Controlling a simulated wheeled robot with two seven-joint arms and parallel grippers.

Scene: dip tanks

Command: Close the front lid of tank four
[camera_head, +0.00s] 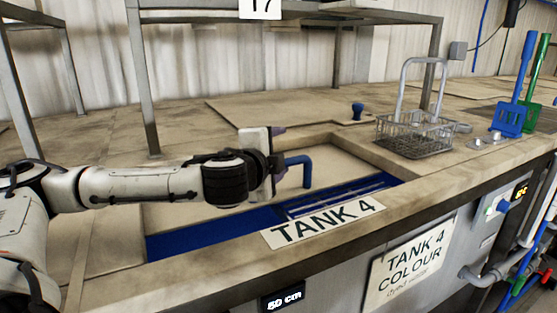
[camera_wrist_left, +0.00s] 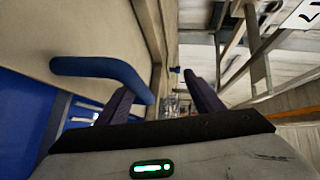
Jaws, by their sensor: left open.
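Tank four has a beige front lid (camera_head: 333,165) with a blue bar handle (camera_head: 299,162). A strip of the blue tank interior (camera_head: 215,232) shows between the lid and the front rim, above the TANK 4 label (camera_head: 322,222). My left gripper (camera_head: 278,146) is open beside the handle, just left of it in the head view. In the left wrist view, the handle (camera_wrist_left: 95,68) reaches across near the left finger of the gripper (camera_wrist_left: 162,98). I cannot tell whether they touch. The lid (camera_wrist_left: 75,28) fills the upper left there. My right gripper is not in view.
A wire basket (camera_head: 414,136) stands on the counter to the right, with blue (camera_head: 510,118) and green (camera_head: 532,112) paddles beyond. A metal frame leg (camera_head: 143,80) stands behind my left arm.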

